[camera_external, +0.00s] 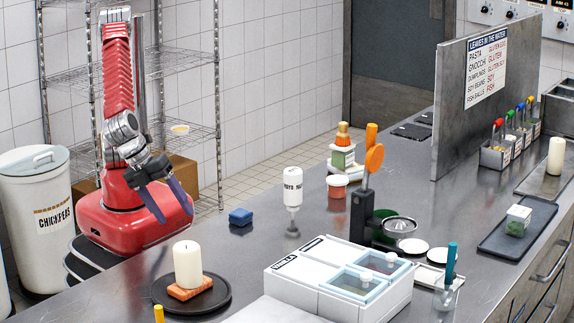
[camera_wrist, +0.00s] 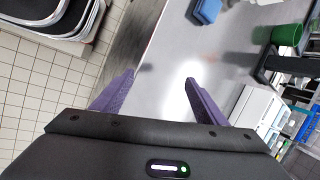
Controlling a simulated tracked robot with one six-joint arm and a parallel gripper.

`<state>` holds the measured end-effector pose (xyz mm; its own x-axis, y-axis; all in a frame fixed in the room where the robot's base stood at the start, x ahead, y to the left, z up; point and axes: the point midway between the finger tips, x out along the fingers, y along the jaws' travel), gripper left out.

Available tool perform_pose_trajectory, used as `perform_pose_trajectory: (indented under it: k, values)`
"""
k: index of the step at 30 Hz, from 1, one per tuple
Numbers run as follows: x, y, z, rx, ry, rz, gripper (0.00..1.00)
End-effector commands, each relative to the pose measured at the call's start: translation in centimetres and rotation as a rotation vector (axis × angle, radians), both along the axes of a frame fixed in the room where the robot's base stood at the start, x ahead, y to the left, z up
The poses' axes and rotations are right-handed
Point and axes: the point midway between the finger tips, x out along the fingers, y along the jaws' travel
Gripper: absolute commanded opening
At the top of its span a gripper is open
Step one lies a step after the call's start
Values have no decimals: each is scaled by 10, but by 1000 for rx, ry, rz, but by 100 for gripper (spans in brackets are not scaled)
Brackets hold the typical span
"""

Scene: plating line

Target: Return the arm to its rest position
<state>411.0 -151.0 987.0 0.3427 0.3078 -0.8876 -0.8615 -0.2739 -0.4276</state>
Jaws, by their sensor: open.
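My red arm stands at the left behind the steel counter in the external view, folded down from its column. My gripper (camera_external: 168,204) hangs low beside the counter's left edge, with its two purple fingers spread apart and nothing between them. In the wrist view my gripper (camera_wrist: 160,90) also shows open and empty, with the counter edge and floor beyond the fingers.
The steel counter (camera_external: 255,265) holds a blue block (camera_external: 240,217), a white bottle (camera_external: 292,192), a candle (camera_external: 187,264) on a dark plate (camera_external: 222,296) and a white container box (camera_external: 290,285). A white bin (camera_external: 35,215) stands left of my base; a wire shelf (camera_external: 185,62) is behind.

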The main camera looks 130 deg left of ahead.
Motion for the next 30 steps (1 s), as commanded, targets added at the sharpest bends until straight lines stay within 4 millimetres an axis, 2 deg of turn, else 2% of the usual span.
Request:
perform_pose_trajectory:
  k: [1,6,15,26,30]
  values:
    - [-7,10,4,-46,-2,69,66]
    - [-33,33,14,-196,-5,286,66]
    - [-70,64,33,-437,-32,616,66]
    - [-100,98,60,-675,-118,891,66]
    - [-108,116,74,-736,-184,960,66]
